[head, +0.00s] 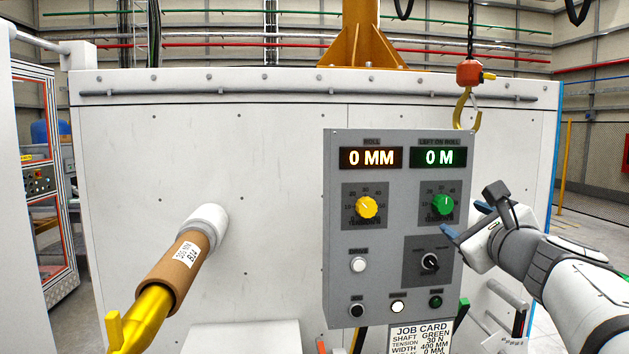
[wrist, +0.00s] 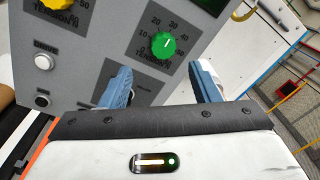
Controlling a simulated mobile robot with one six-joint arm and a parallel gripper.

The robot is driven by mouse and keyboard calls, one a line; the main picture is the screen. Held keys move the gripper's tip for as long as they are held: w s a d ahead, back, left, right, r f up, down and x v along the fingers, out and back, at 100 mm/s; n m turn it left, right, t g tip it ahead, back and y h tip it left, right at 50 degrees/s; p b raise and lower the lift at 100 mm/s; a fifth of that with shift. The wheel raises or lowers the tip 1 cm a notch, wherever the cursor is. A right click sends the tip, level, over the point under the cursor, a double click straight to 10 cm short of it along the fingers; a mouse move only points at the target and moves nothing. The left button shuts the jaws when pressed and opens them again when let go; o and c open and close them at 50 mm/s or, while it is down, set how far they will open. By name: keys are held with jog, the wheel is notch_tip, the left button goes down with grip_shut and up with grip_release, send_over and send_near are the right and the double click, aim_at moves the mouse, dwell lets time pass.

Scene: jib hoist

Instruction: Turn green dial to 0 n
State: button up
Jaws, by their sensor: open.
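The green dial (head: 443,204) is a round knob on the right of the grey control panel (head: 390,285), under the green "0 M" display (head: 438,157). In the wrist view the green dial (wrist: 163,45) has a scale around it with 10, 20, 30 and 40 readable. Its white mark points up, roughly toward 30; the exact value cannot be told. My gripper (head: 465,219) is open and empty, just right of and below the dial. In the wrist view its blue fingers (wrist: 162,82) stand apart below the dial, not touching it.
A yellow dial (head: 367,206) sits left of the green one. A black selector knob (head: 429,262) and several buttons are below. A job card (head: 420,337) reads shaft green, tension apparently 30 N. A hoist hook (head: 466,108) hangs above right. A brown roll (head: 180,265) juts out left.

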aim_at(445, 205)
jog(key=w, duration=0.4)
jog(key=w+p, duration=0.1)
jog(key=w, duration=0.2)
jog(key=shift+w+d+r, duration=0.15)
jog(key=shift+w+d, duration=0.05)
jog(key=shift+w, duration=0.15)
